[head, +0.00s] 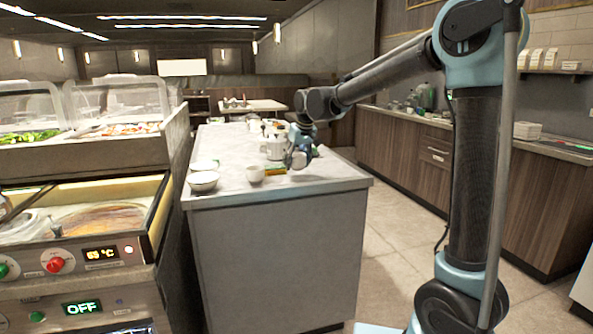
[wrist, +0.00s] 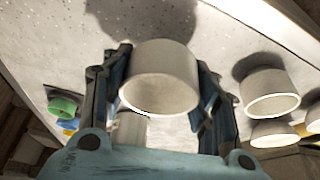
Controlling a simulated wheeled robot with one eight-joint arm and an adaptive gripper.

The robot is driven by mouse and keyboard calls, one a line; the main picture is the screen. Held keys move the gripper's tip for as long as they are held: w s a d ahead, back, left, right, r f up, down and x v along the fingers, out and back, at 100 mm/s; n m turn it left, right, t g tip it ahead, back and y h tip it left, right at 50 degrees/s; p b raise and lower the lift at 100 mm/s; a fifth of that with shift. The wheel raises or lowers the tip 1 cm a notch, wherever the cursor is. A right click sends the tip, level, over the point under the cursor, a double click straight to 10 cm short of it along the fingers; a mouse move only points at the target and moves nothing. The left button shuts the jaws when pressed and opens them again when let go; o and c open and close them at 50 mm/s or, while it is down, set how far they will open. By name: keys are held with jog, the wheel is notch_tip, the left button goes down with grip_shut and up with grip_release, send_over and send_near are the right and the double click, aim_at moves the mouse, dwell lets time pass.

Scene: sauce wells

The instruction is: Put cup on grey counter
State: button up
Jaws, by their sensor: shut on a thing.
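A plain off-white cup (wrist: 160,75) sits between the two fingers of my gripper (wrist: 164,82) in the wrist view. The fingers are shut on its sides, and its open rim faces the camera. A dark shadow lies on the surface beyond it, and the cup looks raised above that surface. In the head view my gripper (head: 298,157) is over the grey counter (head: 320,180), toward its right side. I cannot clearly make out the held cup there.
More cups (wrist: 272,92) stand at the right in the wrist view, and a green item (wrist: 63,104) at the left. A food warmer (head: 85,250) stands left of the counter.

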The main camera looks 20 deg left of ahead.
aim_at(297, 168)
jog(key=shift+f, duration=1.65)
jog(key=shift+f, duration=0.1)
jog(key=o, duration=1.1)
jog(key=v, duration=1.2)
jog(key=shift+d, duration=0.15)
